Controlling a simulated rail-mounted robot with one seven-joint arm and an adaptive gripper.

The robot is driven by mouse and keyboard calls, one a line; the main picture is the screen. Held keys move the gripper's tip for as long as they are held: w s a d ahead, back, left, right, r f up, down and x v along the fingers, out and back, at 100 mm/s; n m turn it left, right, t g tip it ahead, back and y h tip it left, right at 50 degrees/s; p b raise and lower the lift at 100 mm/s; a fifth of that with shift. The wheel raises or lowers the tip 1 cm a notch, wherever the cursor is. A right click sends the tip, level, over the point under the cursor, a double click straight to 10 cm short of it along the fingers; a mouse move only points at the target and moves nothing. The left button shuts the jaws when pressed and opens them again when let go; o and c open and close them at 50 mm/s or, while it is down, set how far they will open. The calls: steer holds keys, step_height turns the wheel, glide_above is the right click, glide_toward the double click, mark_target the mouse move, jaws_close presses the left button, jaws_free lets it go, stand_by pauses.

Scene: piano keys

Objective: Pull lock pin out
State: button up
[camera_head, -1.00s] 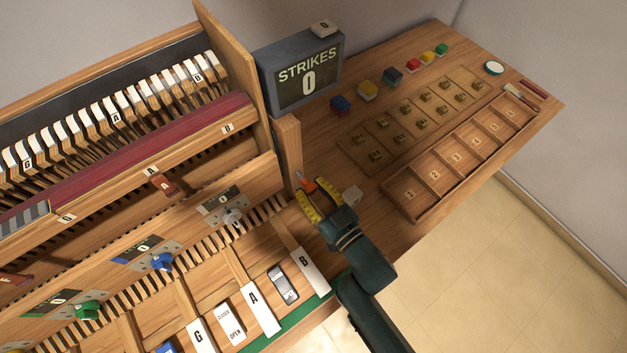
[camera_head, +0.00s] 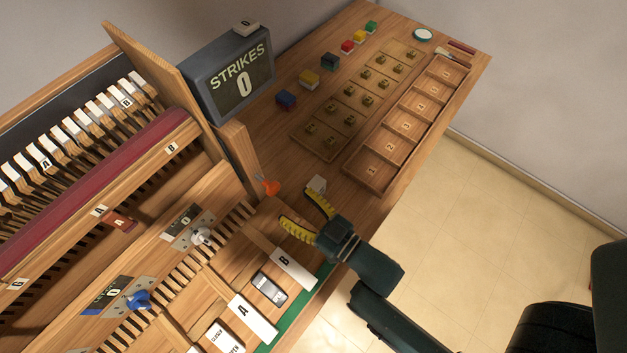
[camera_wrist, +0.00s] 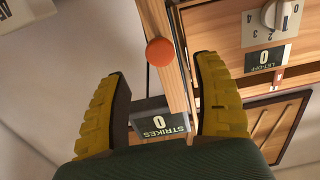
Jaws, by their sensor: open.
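The lock pin, with an orange round head (camera_head: 268,187), stands at the wooden post at the right end of the keyboard case. Its head also shows in the wrist view (camera_wrist: 160,52), in front of and roughly between the fingertips. My gripper (camera_head: 297,205) is open and empty, its two yellow ridged fingers spread wide and pointing towards the pin. A gap shows between the fingertips and the orange head in the head view. The pin's shaft is hidden or too small to make out.
A STRIKES display (camera_head: 229,75) reading 0 stands behind the pin. White keys A (camera_head: 252,318) and B (camera_head: 294,268) are below. A compartment tray (camera_head: 413,124) and colored blocks are on the bench to the right.

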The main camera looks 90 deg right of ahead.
steer(key=v, duration=0.5)
steer(key=shift+s, duration=0.1)
stand_by(0.3)
